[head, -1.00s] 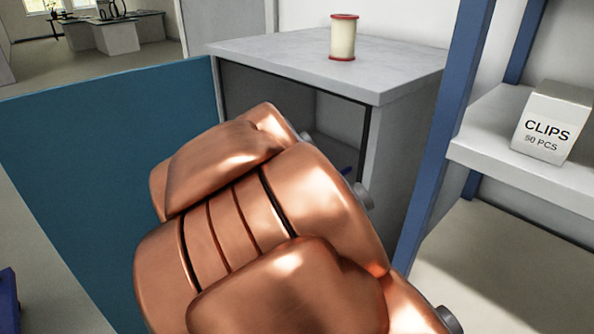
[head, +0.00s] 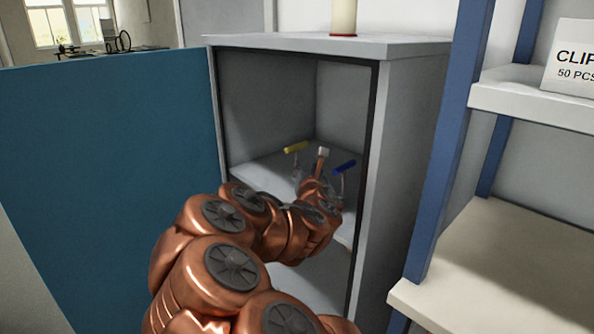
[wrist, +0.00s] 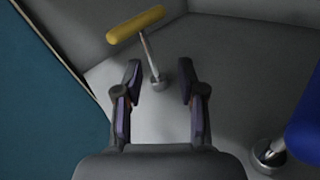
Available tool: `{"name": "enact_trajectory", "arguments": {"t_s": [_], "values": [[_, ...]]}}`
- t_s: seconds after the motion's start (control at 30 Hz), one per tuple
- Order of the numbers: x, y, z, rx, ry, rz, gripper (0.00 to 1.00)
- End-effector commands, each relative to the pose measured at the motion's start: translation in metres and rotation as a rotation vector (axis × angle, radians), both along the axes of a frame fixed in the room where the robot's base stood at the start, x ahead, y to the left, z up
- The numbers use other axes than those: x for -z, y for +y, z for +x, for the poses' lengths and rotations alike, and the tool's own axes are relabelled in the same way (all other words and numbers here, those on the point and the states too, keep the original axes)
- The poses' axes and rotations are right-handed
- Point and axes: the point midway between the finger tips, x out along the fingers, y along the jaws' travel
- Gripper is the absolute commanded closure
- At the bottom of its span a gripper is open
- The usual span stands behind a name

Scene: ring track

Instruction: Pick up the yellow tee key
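The yellow tee key (head: 295,147) stands upright on the shelf inside the open cabinet, left of a blue-handled key (head: 344,166). In the wrist view the yellow tee key (wrist: 136,24) has a yellow crossbar on a thin metal shaft, which rises from a small round base. My gripper (wrist: 157,80) is open and empty.
The blue key (wrist: 302,135) stands close on the right. The cabinet's right wall (head: 400,160) and open teal door (head: 110,180) flank my arm. A spool (head: 343,16) stands on top. A shelf rack (head: 540,100) with a clips box (head: 570,60) is at the right.

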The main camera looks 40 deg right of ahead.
Motion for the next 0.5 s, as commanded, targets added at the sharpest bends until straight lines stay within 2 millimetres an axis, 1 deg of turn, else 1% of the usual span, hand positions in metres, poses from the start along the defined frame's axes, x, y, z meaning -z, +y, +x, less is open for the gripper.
{"name": "enact_trajectory", "arguments": {"t_s": [0.03,0.2,0.5], "values": [[0.011,-0.002,0.002,-0.022,0.025,-0.050,0.60],[0.020,-0.001,0.009,-0.084,0.079,-0.169,0.60],[0.016,-0.004,0.020,-0.107,0.095,-0.203,0.60]]}}
